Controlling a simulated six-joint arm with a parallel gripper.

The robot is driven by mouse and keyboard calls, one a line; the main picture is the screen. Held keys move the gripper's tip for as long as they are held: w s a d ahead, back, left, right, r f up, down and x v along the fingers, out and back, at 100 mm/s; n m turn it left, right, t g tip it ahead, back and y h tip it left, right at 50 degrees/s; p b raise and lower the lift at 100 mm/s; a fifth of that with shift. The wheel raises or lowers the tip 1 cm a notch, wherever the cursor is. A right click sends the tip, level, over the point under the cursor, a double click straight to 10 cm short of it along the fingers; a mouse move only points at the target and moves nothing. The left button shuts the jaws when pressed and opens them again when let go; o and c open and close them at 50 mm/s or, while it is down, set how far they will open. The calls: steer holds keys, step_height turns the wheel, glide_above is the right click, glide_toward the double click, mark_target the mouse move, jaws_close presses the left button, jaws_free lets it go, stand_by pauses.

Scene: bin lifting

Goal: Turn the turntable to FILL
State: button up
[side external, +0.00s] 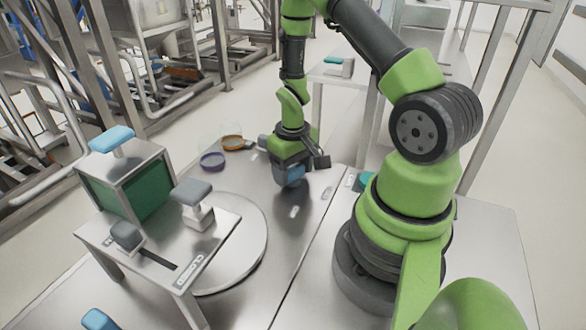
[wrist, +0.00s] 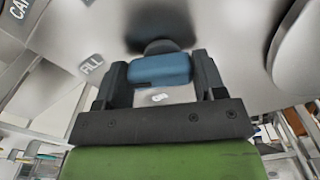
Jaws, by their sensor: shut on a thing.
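My gripper (side external: 292,172) points down over the steel table, right of and behind the round turntable disc (side external: 246,250). It is shut on a blue handle (wrist: 160,68), which lies between the two fingers in the wrist view. A dark rounded part shows just beyond the handle. In the side view the handle (side external: 291,177) shows low at the fingers, partly covered. A label, which seems to read FILL (wrist: 90,65), is left of the gripper in the wrist view. Part of the disc is hidden under a small raised stand.
The raised stand (side external: 95,232), marked CLOSED, carries a green-fronted box (side external: 165,185) with a blue handle on top, and grey handles (side external: 193,190). A purple ring (side external: 212,161) and an orange ring (side external: 232,142) are left of my gripper. The table between gripper and disc is mostly bare.

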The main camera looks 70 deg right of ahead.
steer(key=shift+w, duration=0.1)
steer(key=o, duration=0.9)
step_height(320, 180, up, 10)
steer(key=shift+r, duration=0.1)
step_height(320, 180, up, 6)
steer(key=t, duration=0.2)
glide_above(292, 168)
steer(key=a, duration=0.3)
steer(key=s+a+r+t, duration=0.1)
steer(key=s+a+r, duration=0.2)
steer(key=a+r, duration=0.1)
steer(key=s+a+r+t+y, duration=0.1)
steer(key=s+a+r+t, duration=0.1)
steer(key=a+r, duration=0.2)
steer(key=s+a+r+t+y, duration=0.1)
steer(key=s+a+r+t, duration=0.1)
steer(key=s+a+r, duration=0.1)
steer(key=shift+s+a+r+n, duration=0.15)
steer(key=shift+a+r+n, duration=0.05)
steer(key=shift+a+r, duration=0.25)
steer(key=shift+s+a+r+n, duration=0.2)
steer(key=shift+a+r, duration=0.15)
steer(key=shift+r, duration=0.2)
